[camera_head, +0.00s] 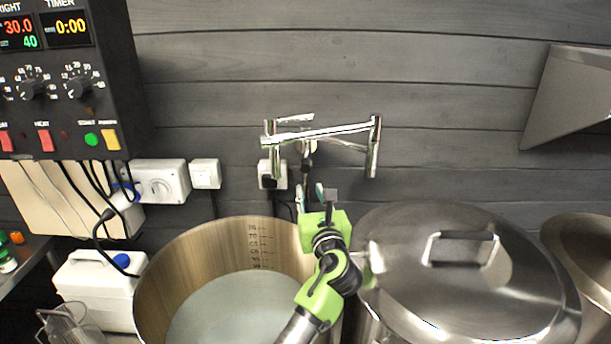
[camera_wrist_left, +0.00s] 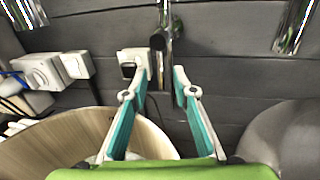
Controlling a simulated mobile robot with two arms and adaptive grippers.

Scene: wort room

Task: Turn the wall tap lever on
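The chrome wall tap (camera_head: 322,134) is a jointed folding arm on the dark plank wall, above the pot. A thin lever-like handle (camera_head: 295,118) shows at its upper left. My left gripper (camera_head: 309,190) is just below the tap's middle, fingers pointing up toward the wall. In the left wrist view the gripper (camera_wrist_left: 160,78) is open, with nothing between its teal fingers. A chrome tap part (camera_wrist_left: 167,22) with a dark round end lies just beyond and between the fingertips; I cannot tell whether it is the lever. My right gripper is out of view.
An open steel pot (camera_head: 157,285) with pale liquid stands below the tap. A lidded pot (camera_head: 470,285) stands to the right. Wall sockets (camera_head: 205,173), cables and a control panel (camera_head: 110,60) are at left. A metal hood (camera_head: 570,95) juts out at upper right.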

